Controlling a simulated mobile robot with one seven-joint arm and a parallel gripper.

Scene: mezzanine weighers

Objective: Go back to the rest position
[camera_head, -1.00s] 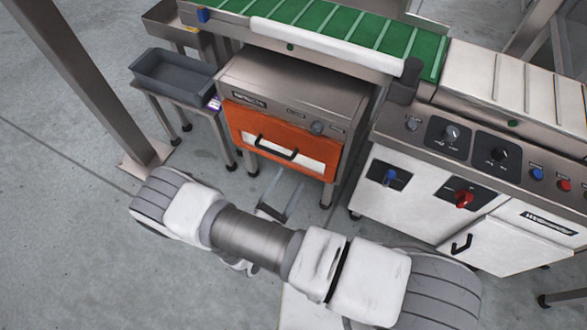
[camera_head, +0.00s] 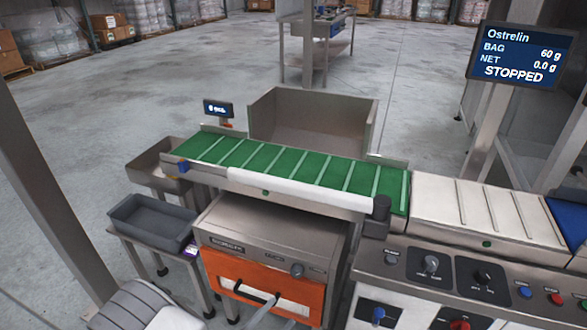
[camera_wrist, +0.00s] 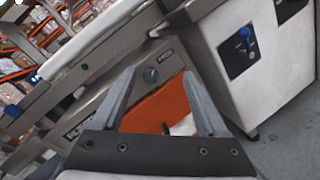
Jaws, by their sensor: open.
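My gripper (camera_wrist: 155,85) is open and empty in the wrist view, its two fingers apart. They point toward the steel cabinet with an orange front, and nothing shows between them but that cabinet behind. In the head view my gripper's fingers (camera_head: 258,308) show at the bottom edge, in front of the orange front (camera_head: 222,272). Part of my arm shows at the bottom left of the head view; the rest is out of frame.
A green cleated conveyor (camera_head: 290,168) runs above the cabinet. A grey bin (camera_head: 130,212) stands on a small table at left. A control panel (camera_head: 400,262) with knobs is at right. A screen (camera_head: 521,55) reads STOPPED. Open floor lies beyond the conveyor.

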